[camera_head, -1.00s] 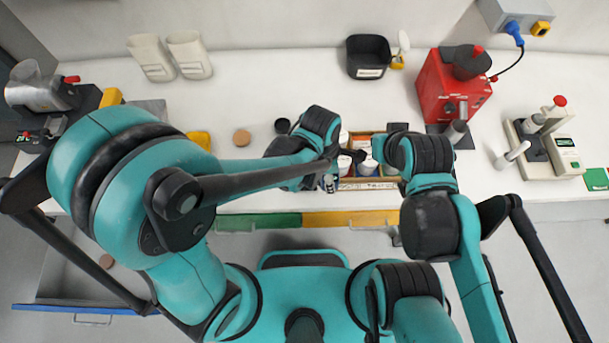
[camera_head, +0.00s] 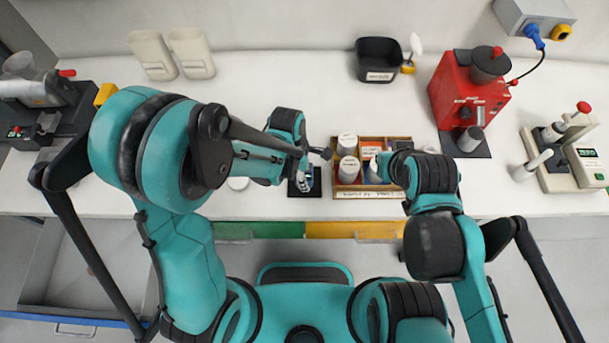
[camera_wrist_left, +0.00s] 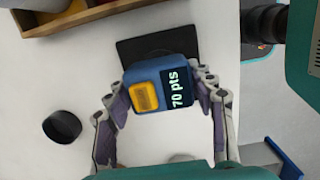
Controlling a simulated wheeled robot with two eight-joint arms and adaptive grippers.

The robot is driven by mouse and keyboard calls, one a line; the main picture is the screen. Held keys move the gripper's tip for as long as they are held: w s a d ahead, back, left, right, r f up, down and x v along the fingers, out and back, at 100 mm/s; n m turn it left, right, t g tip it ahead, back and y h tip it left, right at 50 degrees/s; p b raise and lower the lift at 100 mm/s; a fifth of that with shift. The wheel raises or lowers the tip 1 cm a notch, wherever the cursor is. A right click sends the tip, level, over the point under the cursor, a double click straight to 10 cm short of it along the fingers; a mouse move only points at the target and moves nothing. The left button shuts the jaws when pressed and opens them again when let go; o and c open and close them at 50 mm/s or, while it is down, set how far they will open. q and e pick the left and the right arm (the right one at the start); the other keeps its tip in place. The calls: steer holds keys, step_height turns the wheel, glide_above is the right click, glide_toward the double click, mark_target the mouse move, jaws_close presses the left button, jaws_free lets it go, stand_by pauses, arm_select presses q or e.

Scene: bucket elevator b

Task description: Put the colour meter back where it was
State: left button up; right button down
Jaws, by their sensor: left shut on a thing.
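The colour meter (camera_wrist_left: 160,95) is a dark blue block with a yellow button and a display reading "70 pts" in the left wrist view. My left gripper (camera_wrist_left: 165,105) is shut on it, one finger on each side. The meter overlaps the near part of a black mat (camera_wrist_left: 130,52); I cannot tell whether it touches. In the head view my left gripper (camera_head: 304,178) is over the same mat (camera_head: 300,192), left of the wooden tray, the meter mostly hidden. My right gripper (camera_head: 384,166) is at the tray's right side; its fingers are too hidden to judge.
The wooden tray (camera_head: 366,195) holds white-lidded jars and a bottle, close to the mat's right. A dark cup (camera_wrist_left: 62,127) stands near the meter in the wrist view. A red machine (camera_head: 468,90) and a black bin (camera_head: 378,60) stand farther back. An open drawer (camera_head: 75,328) is at lower left.

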arm_select(q)
steer(key=shift+r, duration=0.15)
steer(key=o, duration=1.7)
steer(key=shift+f, duration=0.2)
steer(key=shift+r, duration=0.15)
